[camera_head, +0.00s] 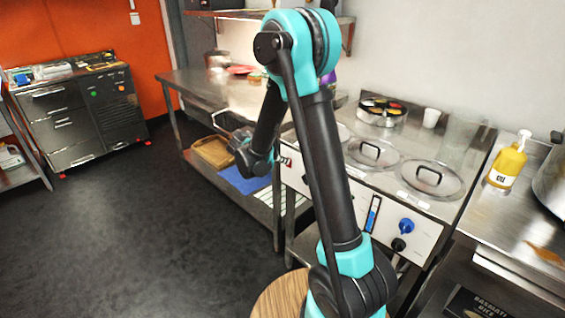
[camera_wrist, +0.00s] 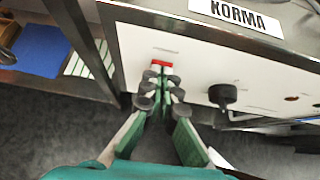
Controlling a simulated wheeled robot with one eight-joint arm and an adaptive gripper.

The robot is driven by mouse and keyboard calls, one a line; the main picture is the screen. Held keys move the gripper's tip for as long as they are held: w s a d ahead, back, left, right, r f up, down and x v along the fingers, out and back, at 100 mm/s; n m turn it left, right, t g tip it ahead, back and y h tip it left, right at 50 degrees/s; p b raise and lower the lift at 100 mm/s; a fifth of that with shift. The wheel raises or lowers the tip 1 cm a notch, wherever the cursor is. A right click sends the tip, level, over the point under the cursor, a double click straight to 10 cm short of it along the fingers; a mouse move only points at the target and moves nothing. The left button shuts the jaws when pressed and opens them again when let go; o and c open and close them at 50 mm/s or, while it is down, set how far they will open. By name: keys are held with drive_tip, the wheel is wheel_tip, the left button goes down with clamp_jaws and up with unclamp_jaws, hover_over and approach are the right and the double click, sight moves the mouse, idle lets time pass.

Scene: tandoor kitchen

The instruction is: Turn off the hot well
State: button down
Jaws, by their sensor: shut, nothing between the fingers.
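The hot well (camera_head: 340,165) is a steel counter unit with round lidded pots and a white front panel (camera_head: 423,240). In the wrist view, a red switch (camera_wrist: 162,63) sits on this panel (camera_wrist: 190,62), under small print too faint to read. My gripper (camera_wrist: 163,84) is shut and empty, its dark fingertips right in front of the panel, just below the red switch. I cannot tell whether they touch it. A black knob (camera_wrist: 222,95) is to the right of the fingertips. In the head view my arm hides part of the panel, and my fingertips are not clear.
A blue knob (camera_head: 407,225) is farther right on the panel. A KORMA label (camera_wrist: 235,14) sits on the top edge. A steel table (camera_head: 225,88) with a lower shelf stands left of the hot well. A yellow bottle (camera_head: 506,165) stands on the right counter. The floor (camera_head: 140,230) at left is clear.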

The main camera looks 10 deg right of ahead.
drive_tip(key=shift+r, duration=0.1)
drive_tip(key=shift+r, duration=0.7)
drive_tip(key=shift+a, duration=0.1)
drive_tip(key=v, duration=1.3)
drive_tip(key=shift+r, duration=0.2)
